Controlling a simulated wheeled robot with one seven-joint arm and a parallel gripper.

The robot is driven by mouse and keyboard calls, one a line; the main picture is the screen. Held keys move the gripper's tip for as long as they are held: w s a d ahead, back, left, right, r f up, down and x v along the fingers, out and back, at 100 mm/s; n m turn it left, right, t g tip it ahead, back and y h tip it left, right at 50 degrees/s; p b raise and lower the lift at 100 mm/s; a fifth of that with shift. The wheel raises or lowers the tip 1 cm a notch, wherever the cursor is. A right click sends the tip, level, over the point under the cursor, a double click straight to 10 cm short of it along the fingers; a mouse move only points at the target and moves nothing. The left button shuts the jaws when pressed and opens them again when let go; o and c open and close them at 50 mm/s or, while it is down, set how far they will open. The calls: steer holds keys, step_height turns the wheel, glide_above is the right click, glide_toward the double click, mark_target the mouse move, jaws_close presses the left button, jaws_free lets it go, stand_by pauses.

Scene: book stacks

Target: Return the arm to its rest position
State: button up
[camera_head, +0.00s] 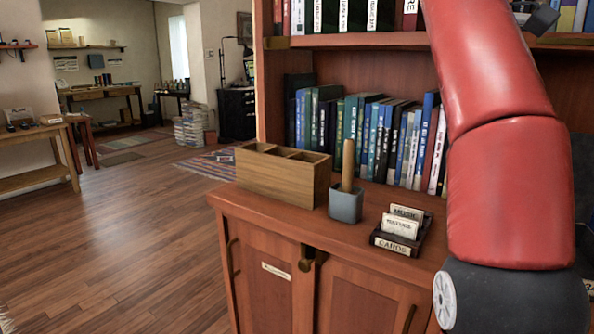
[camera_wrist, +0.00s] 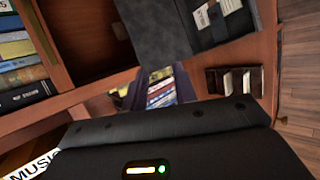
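My red arm (camera_head: 505,150) fills the right side of the head view, bent, with a dark joint (camera_head: 510,300) low in front of the cabinet. In the wrist view the dark body of my gripper (camera_wrist: 165,140), with a small lit indicator, spans the bottom. Its fingertips cannot be made out, so I cannot tell whether it is open or shut. I see nothing clearly held. The gripper faces the bookcase, which appears tilted in the wrist view.
The wooden cabinet (camera_head: 290,228) carries a compartment box (camera_head: 270,178), a grey cup (camera_head: 345,205) and a card holder (camera_head: 405,240). Shelved books (camera_head: 375,140) stand behind, close to the arm. A dark grey panel (camera_wrist: 165,30) is near the gripper. Open floor (camera_head: 130,240) lies left.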

steer(key=s+a+f+m+y, duration=0.2)
steer(key=s+a+f, duration=0.3)
steer(key=f, duration=0.8)
steer(key=s+a+f+m+y, duration=0.3)
steer(key=s+f, duration=0.5)
steer(key=f, duration=0.5)
steer(key=s+a+f+m+t+y, duration=0.1)
steer(key=s+a+f+m+y, duration=0.2)
steer(key=f, duration=1)
steer(key=s+a+m, duration=0.1)
steer(key=s+a, duration=0.2)
steer(key=a, duration=0.1)
steer(key=shift+s+f, duration=0.2)
steer(key=shift+s, duration=0.1)
steer(key=shift+o, duration=0.3)
